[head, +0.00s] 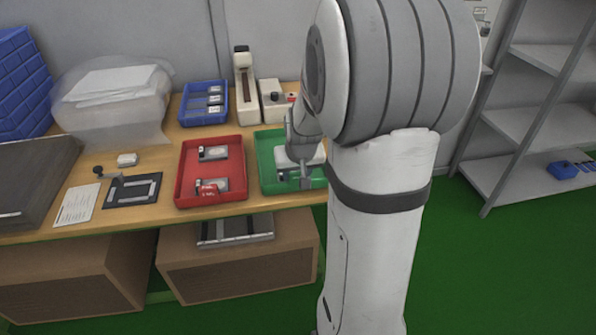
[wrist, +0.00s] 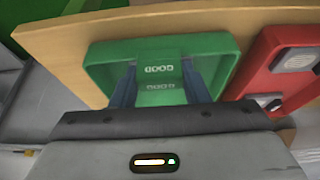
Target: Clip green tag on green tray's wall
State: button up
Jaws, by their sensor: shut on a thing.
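The green tray (head: 268,184) stands on the table's front right part in the head view, partly behind my arm. It also shows in the wrist view (wrist: 101,55). The green tag (wrist: 160,70), with white GOOD lettering on two faces, is between my gripper's fingers (wrist: 160,90), which are shut on it. In the wrist view the tag overlaps the tray's wall nearest the table's front edge. I cannot tell whether it straddles that wall or is only in front of it. In the head view my gripper (head: 305,180) is low at the tray's front, and the tag is not discernible.
A red tray (head: 180,177) holding devices and a red tag (head: 207,190) stands left of the green tray. A blue tray (head: 187,107) and a tall device (head: 243,88) are behind. The wooden table's front edge (wrist: 60,35) runs close beside the green tray.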

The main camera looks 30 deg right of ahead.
jog(key=shift+f, duration=0.25)
jog(key=o, duration=1)
jog(key=shift+o, duration=0.2)
jog(key=shift+r, duration=0.15)
jog(key=shift+r+p, duration=2.3)
jog(key=shift+r, duration=1.15)
jog(key=s+a+r+n+g+p, duration=0.1)
jog(key=s+a+r+p, duration=0.1)
jog(key=s+a+r, duration=0.3)
jog(key=s+a+r+n+y+p, duration=0.1)
jog(key=s+a+r, duration=0.3)
jog(key=s+a, duration=0.4)
jog(key=s+n+p, duration=0.1)
jog(key=s, duration=0.4)
jog(key=shift+s+a+r+g, duration=0.35)
jog(key=shift+s+a+g, duration=0.05)
